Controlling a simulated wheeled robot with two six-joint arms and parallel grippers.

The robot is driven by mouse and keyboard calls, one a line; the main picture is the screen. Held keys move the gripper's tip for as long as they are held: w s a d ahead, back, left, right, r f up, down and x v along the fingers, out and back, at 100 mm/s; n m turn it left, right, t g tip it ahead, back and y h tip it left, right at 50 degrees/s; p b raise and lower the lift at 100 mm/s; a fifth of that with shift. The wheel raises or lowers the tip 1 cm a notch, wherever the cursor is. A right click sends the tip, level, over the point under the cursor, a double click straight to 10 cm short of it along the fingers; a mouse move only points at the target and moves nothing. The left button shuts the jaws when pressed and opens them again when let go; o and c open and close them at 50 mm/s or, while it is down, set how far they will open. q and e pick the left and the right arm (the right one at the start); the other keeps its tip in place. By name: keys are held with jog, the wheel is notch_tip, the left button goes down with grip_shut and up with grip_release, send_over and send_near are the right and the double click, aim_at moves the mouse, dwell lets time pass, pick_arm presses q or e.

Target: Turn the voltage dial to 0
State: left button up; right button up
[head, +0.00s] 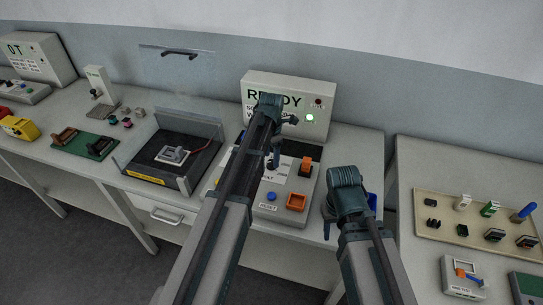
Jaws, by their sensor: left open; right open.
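The control panel (287,217) lies on the bench in the middle of the head view. A white label on it reads something like "VOLT" (268,176). I cannot make out the voltage dial; my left arm and gripper cover that part of the panel. My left gripper (273,161) is open and points down over the panel, close to its upper middle. I cannot tell whether it touches anything. My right gripper (328,230) is open and empty, pointing down to the right of the panel near the bench's front edge.
Behind stands a READY display box (285,82) with a lit green lamp (310,118). An open black tray fixture (150,160) stands left. A gap separates the right-hand table (405,160).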

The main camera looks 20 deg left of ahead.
aim_at(272, 162)
pick_arm(q)
notch_tip(272, 162, up, 12)
jog(key=p, duration=1.1)
jog(key=shift+f, duration=0.1)
jog(key=s+d+f+m+b, duration=0.2)
jog(key=s+d+m, duration=0.2)
jog(key=s+m, duration=0.4)
jog(key=s+d+f+m+b, duration=0.2)
jog(key=s+d+m, duration=0.2)
jog(key=s+m, duration=0.4)
jog(key=s+d+f+m+y+b, duration=0.1)
jog(key=s+d+m, duration=0.4)
jog(key=m, duration=0.9)
jog(key=s+f+b, duration=0.1)
jog(key=s+b, duration=0.1)
jog(key=s, duration=0.1)
jog(key=shift+s+f+m, duration=0.15)
jog(key=shift+f+m, duration=0.15)
jog(key=shift+f, duration=0.1)
jog(key=shift+d, duration=0.1)
